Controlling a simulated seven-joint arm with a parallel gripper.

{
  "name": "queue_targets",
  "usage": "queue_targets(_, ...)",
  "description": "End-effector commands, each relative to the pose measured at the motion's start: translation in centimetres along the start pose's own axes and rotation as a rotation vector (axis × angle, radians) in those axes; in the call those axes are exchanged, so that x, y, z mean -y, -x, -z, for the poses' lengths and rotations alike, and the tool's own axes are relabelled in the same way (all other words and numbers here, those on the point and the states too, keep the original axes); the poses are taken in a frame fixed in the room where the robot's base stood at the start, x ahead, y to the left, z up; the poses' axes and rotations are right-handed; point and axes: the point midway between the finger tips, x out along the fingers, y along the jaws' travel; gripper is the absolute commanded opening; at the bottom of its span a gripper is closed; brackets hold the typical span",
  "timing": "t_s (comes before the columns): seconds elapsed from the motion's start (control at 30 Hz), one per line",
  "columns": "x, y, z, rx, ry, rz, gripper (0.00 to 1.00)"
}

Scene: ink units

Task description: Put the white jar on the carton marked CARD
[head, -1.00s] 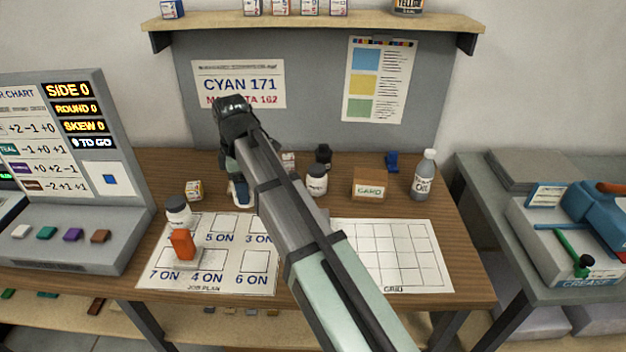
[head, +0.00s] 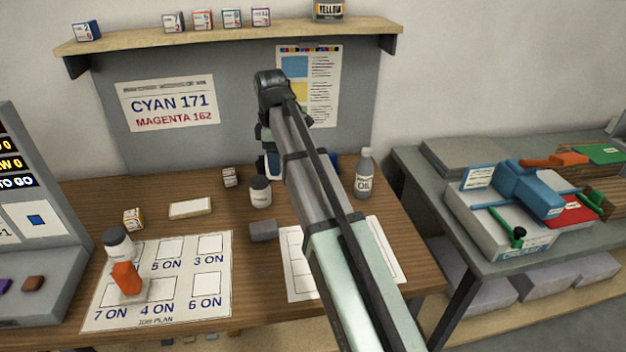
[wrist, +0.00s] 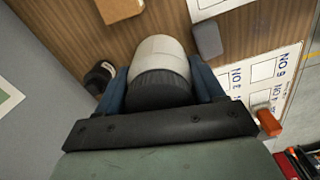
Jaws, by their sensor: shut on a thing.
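My gripper (wrist: 166,88) is shut on a white jar (wrist: 158,50) with a dark lid. In the wrist view the jar sits between its blue fingers, lid towards me. In the head view my gripper (head: 271,168) is over the back of the bench, and the arm hides most of the held jar. A brown carton (wrist: 120,8) shows at the top edge of the wrist view, apart from the jar; its marking cannot be read there. The arm hides the CARD carton in the head view.
Another dark-lidded jar (head: 260,192) stands below my gripper in the head view. A dark-topped container (wrist: 100,76) is left of the held jar. A grey block (head: 263,230), an oil bottle (head: 365,178) and a pale flat box (head: 190,208) are on the bench.

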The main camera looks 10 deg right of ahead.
Motion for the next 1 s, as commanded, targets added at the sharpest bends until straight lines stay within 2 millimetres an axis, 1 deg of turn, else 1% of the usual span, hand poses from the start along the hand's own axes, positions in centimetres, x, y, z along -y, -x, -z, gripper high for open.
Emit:
queue_targets(0.03,-1.0,0.5,-1.5,0.000,-0.026,-0.001,0.33)
queue_targets(0.1,-2.0,1.1,-3.3,0.000,-0.053,-0.001,0.33)
queue_targets(0.33,-4.4,2.8,-8.1,0.001,-0.095,0.000,0.33)
queue_targets(0.43,-5.6,4.0,-9.9,0.000,-0.064,-0.001,0.33)
queue_targets(0.53,-5.8,4.6,-9.5,0.000,0.033,0.001,0.32)
queue_targets(0.8,-5.4,4.6,-9.5,-0.002,0.264,0.001,0.32)
queue_targets(1.0,-5.3,4.5,-9.5,-0.002,0.356,0.001,0.32)
